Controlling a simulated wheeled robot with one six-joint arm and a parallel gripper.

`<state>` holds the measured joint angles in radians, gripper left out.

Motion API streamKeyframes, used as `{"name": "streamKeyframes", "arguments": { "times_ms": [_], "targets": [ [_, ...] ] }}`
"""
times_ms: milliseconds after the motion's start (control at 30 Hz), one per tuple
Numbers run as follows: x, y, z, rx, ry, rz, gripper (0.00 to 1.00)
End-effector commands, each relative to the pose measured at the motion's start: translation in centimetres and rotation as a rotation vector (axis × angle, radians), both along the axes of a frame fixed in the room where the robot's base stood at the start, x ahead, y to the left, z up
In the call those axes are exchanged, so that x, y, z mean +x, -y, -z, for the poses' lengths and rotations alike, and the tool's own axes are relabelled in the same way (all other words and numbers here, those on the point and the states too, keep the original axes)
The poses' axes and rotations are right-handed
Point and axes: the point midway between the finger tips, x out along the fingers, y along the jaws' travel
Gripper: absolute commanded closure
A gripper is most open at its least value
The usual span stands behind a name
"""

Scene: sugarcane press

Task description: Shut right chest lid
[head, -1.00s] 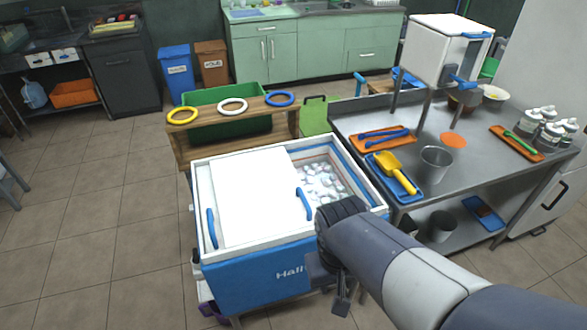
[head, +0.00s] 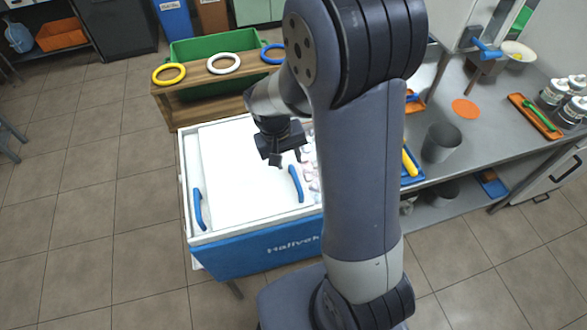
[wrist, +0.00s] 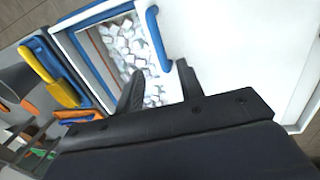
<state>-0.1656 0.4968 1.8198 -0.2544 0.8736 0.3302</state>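The chest (head: 265,250) is a blue and white box with a white sliding lid panel (head: 240,165) on top. The panel lies over the left part, and the right part is uncovered with white ice (wrist: 125,45) showing. One blue handle (head: 296,184) is near the panel's right edge and shows in the wrist view (wrist: 157,38); another blue handle (head: 199,209) is at the left. My gripper (head: 287,160) is above the panel, just behind the right handle. In the wrist view its fingers (wrist: 160,82) are apart and empty. My arm hides the chest's right side.
A wooden rack with yellow, white and blue rings (head: 223,64) stands behind the chest. A metal table (head: 475,135) with a grey cup (head: 441,142) and trays is at the right.

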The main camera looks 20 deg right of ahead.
Motion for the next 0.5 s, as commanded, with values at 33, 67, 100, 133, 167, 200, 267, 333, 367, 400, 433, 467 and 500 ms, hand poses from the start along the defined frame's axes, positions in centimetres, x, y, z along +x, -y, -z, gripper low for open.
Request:
{"name": "streamKeyframes", "arguments": {
  "times_ms": [33,67,100,133,167,200,267,333,367,400,433,467,500],
  "targets": [
    [-0.1,0.2,1.0,-0.001,-0.007,0.001,0.64],
    [-0.1,0.4,1.5,-0.001,-0.006,0.002,0.64],
    [-0.1,0.5,2.3,0.000,-0.007,0.002,0.64],
    [-0.2,0.6,2.8,0.000,-0.007,0.002,0.64],
    [-0.1,0.7,3.3,0.000,-0.006,0.002,0.64],
    [-0.1,0.9,4.0,-0.001,-0.006,0.002,0.64],
    [-0.1,1.0,4.9,0.000,-0.005,0.002,0.64],
    [-0.1,1.2,5.8,0.000,-0.004,0.001,0.64],
    [-0.1,1.3,6.1,0.000,-0.003,0.002,0.64],
    [-0.1,1.3,6.5,0.000,-0.003,0.002,0.64],
    [-0.1,1.4,6.7,0.000,-0.003,0.002,0.64],
    [0.0,1.4,7.0,0.000,-0.002,0.002,0.64],
    [0.0,1.5,7.2,0.001,-0.002,0.002,0.64]
  ]
}}
